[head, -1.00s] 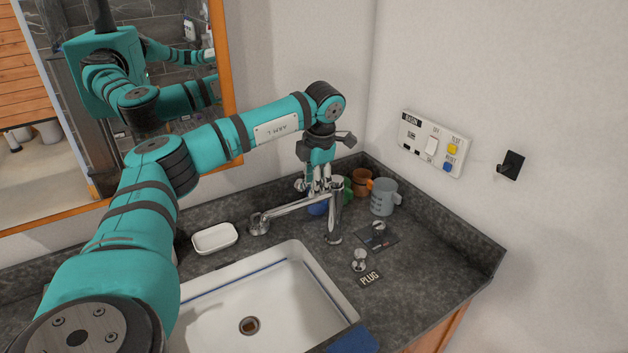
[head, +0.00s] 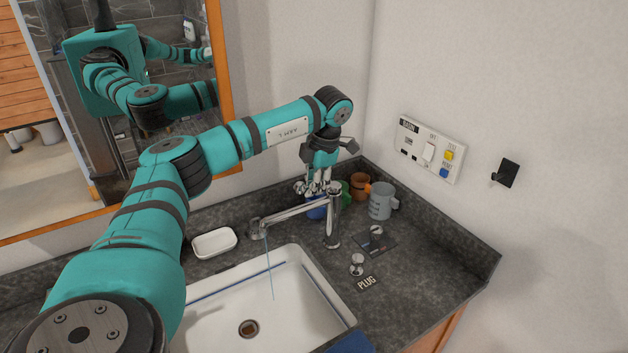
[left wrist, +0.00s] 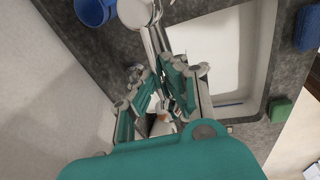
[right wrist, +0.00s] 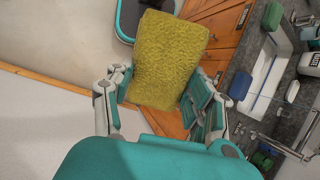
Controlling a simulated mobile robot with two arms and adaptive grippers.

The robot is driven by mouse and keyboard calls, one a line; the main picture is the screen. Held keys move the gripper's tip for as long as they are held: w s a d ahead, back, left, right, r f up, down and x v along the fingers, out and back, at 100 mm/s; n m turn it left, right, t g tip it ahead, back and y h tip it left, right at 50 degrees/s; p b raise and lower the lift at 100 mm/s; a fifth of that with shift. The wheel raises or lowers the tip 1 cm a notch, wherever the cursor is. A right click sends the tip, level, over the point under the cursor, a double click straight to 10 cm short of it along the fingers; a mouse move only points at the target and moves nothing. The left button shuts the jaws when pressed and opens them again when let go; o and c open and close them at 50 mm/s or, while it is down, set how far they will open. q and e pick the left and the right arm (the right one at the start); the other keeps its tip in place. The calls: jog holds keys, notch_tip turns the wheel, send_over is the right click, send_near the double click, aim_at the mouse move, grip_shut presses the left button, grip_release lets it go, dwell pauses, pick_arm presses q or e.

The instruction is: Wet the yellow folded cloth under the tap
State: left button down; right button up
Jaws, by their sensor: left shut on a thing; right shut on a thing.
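The yellow cloth (right wrist: 168,58) is held up in the right wrist view, well away from the sink and not in the head view. My right gripper (right wrist: 160,100) is shut on it. The chrome tap (head: 334,222) stands behind the white sink (head: 215,302), its spout (head: 258,226) over the basin. A thin water stream (head: 269,268) falls from the spout into the basin. My left gripper (head: 318,188) is shut at the tap's top, on what seems to be its lever. In the left wrist view its fingers (left wrist: 165,88) partly hide this contact.
A white soap dish (head: 214,242) sits left of the spout. Several mugs, one grey (head: 382,201), stand behind the tap. A plug knob (head: 357,264) is right of the sink. A green sponge (left wrist: 280,110) and a blue one (left wrist: 307,28) lie by the sink.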

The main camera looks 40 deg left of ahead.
pick_arm(q)
jog(key=c, duration=1.4)
grip_release()
jog(key=shift+r, duration=0.15)
jog(key=v, duration=1.1)
jog(key=shift+r, duration=0.35)
jog(key=shift+d, duration=0.1)
